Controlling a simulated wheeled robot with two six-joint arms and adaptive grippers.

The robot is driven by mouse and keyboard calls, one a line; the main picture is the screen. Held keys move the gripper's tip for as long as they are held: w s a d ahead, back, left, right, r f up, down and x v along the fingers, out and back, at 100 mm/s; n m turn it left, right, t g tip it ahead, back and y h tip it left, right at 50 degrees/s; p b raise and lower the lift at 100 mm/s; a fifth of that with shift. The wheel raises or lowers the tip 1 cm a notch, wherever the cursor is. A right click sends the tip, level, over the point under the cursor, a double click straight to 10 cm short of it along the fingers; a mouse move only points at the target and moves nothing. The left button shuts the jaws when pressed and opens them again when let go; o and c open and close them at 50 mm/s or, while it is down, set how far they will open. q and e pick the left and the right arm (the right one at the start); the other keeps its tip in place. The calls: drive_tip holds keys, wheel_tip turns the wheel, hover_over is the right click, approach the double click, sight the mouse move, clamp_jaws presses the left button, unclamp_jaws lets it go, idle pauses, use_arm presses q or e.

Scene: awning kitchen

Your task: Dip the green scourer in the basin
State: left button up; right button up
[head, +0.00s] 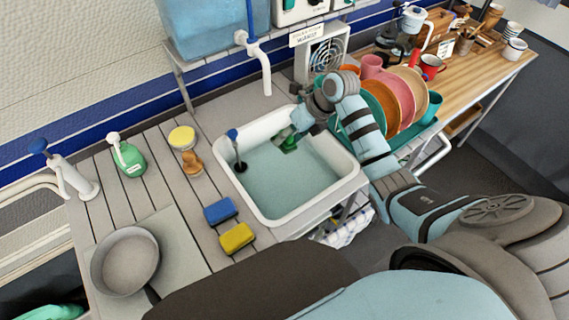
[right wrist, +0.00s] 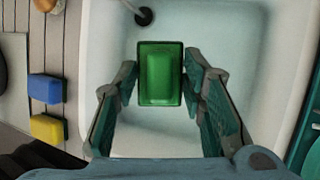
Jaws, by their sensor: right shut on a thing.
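The green scourer (head: 289,144) is between the fingers of my right gripper (head: 291,136), over the inside of the basin near its back right. In the right wrist view the scourer (right wrist: 160,75) sits between the two fingertips, and the gripper is shut on it. The white basin (head: 333,193) is set in the slatted counter and holds pale greenish water. I cannot tell whether the scourer's underside touches the water. My left gripper is not in view.
A blue sponge (head: 220,210) and a yellow sponge (head: 237,238) lie left of the basin. A tap (head: 265,75) hangs behind it. A rack of coloured plates (head: 392,103) stands close on the right. A pan (head: 125,262) is at the front left.

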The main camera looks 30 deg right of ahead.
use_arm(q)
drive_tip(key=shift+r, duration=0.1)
use_arm(e)
drive_tip(key=shift+r, duration=0.1)
wheel_tip(320, 180, up, 4)
drive_tip(key=p, duration=0.3)
drive_tip(key=shift+r+p, duration=0.1)
drive_tip(key=shift+p, duration=0.3)
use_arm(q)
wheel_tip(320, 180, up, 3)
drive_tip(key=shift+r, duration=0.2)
use_arm(e)
drive_tip(key=shift+f, duration=0.2)
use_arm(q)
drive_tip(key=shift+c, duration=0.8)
